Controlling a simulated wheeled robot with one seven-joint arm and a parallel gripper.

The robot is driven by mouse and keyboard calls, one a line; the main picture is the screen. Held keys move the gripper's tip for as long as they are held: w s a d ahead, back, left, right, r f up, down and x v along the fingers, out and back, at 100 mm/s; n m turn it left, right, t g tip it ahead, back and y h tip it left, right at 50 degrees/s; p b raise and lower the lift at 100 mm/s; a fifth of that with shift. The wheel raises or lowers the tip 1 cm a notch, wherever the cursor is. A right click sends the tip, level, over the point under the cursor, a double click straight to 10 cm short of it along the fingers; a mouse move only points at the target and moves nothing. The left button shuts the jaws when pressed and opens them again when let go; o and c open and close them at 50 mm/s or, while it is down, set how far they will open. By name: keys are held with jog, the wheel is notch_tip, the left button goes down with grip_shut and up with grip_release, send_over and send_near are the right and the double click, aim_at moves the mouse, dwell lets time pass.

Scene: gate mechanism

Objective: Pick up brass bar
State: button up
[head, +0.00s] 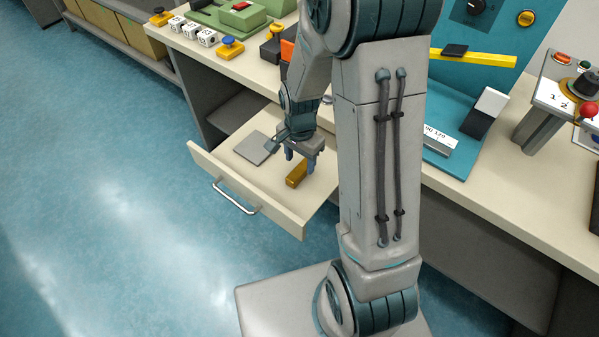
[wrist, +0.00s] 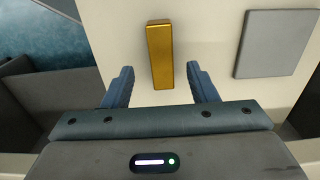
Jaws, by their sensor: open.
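The brass bar (head: 297,174) is a gold-coloured block lying in the open drawer (head: 274,209). In the wrist view the brass bar (wrist: 160,55) lies lengthwise ahead of my gripper (wrist: 158,84), roughly centred between the two fingers, its near end about level with the fingertips. My gripper (head: 301,160) is open and empty, with its fingers pointing down over the drawer near the bar. I cannot tell the exact height of the fingertips above the drawer floor.
A flat grey plate (head: 254,148) lies in the drawer beside the bar. The drawer front has a metal handle (head: 234,197). The bench above holds dice (head: 207,37), yellow-topped knobs (head: 230,47) and a blue panel (head: 486,45). Floor left of the drawer is clear.

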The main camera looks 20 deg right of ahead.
aim_at(300, 169)
jog(key=shift+w+f, duration=0.15)
jog(key=shift+f, duration=2.2)
grip_shut()
jog(key=shift+r, duration=0.1)
